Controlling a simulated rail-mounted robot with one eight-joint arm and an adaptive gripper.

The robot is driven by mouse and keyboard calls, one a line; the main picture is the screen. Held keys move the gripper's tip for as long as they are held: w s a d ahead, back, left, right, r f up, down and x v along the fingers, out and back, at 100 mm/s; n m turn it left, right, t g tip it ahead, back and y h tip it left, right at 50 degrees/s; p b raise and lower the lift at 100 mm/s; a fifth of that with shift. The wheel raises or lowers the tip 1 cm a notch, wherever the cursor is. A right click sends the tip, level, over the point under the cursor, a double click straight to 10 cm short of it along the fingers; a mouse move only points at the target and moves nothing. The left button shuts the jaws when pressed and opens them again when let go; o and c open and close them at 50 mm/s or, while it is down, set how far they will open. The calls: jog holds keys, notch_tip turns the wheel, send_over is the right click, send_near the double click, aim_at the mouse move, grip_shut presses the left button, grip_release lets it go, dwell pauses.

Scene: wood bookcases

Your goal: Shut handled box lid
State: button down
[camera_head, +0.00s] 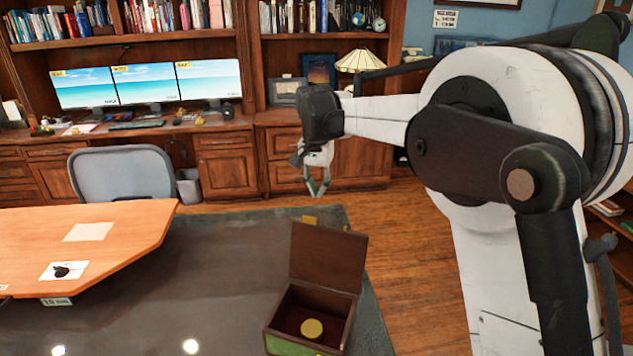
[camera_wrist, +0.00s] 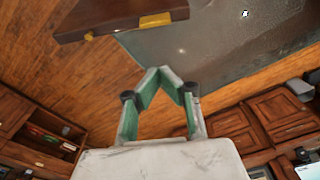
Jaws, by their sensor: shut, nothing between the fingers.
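A wooden box (camera_head: 270,330) with a green lower front stands on the dark table near its right edge. Its lid (camera_head: 328,257) is open and stands up, leaning back slightly. A round gold-coloured object (camera_head: 312,328) lies inside on the dark red lining. In the wrist view the lid (camera_wrist: 110,14) shows at the top, with a yellow piece (camera_wrist: 155,20) on its edge. My gripper (camera_head: 317,194) is above and behind the lid, apart from it. In the wrist view its green fingers (camera_wrist: 160,72) meet at the tips, shut and empty.
The dark table top (camera_head: 215,265) is clear left of the box. An orange wooden desk top (camera_head: 130,215) lies at the left, with papers on it. A grey chair (camera_head: 122,172) and bookcases with monitors (camera_head: 145,83) stand behind. Bare wood floor (camera_head: 410,260) lies right of the table.

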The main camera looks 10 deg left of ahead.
jog(key=s+f, duration=0.2)
jog(key=f, duration=0.1)
jog(key=s+f+p, duration=0.1)
jog(key=shift+s+a+f, duration=0.2)
jog(key=shift+s+f, duration=0.05)
dwell(0.3)
jog(key=shift+s, duration=0.2)
